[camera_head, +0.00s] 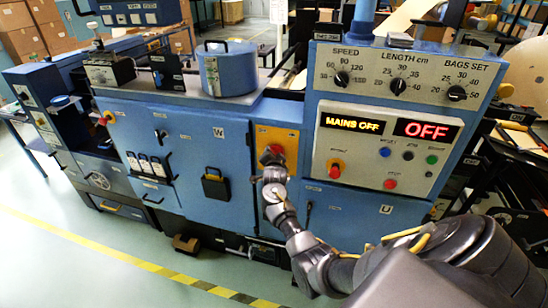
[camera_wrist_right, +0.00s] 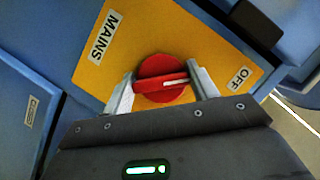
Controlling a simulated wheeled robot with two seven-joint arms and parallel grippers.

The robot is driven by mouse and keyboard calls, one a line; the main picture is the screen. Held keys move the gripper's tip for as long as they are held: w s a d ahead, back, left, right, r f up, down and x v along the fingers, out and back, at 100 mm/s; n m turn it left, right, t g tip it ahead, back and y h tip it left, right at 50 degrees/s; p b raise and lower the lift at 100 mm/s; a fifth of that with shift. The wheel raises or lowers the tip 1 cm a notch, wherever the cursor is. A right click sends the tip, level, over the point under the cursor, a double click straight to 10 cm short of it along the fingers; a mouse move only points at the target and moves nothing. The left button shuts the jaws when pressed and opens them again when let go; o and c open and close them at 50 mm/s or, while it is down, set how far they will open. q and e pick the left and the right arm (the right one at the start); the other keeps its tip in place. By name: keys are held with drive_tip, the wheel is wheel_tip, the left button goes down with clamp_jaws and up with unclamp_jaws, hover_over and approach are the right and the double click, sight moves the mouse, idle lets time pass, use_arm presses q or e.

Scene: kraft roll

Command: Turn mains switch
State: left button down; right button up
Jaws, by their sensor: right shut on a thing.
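The mains switch is a round red knob (camera_wrist_right: 162,78) with a white pointer line on a yellow plate (camera_wrist_right: 205,40). In the wrist view the plate carries a MAINS label (camera_wrist_right: 103,37) and an OFF label (camera_wrist_right: 239,78), and the pointer line lies toward the OFF side. My right gripper (camera_wrist_right: 161,90) is shut on the knob, one finger on each side. In the head view my right arm reaches to the yellow plate (camera_head: 290,138), and the gripper mostly covers the knob. The display (camera_head: 352,123) reads MAINS OFF. My left gripper is not in view.
Three dials line the top panel (camera_head: 400,75). A blue cabinet door (camera_head: 205,150) stands left of the plate.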

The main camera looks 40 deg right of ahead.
drive_tip(key=o, duration=1)
drive_tip(key=b+v, duration=0.2)
drive_tip(key=v, duration=0.9)
drive_tip(key=shift+w, duration=0.1)
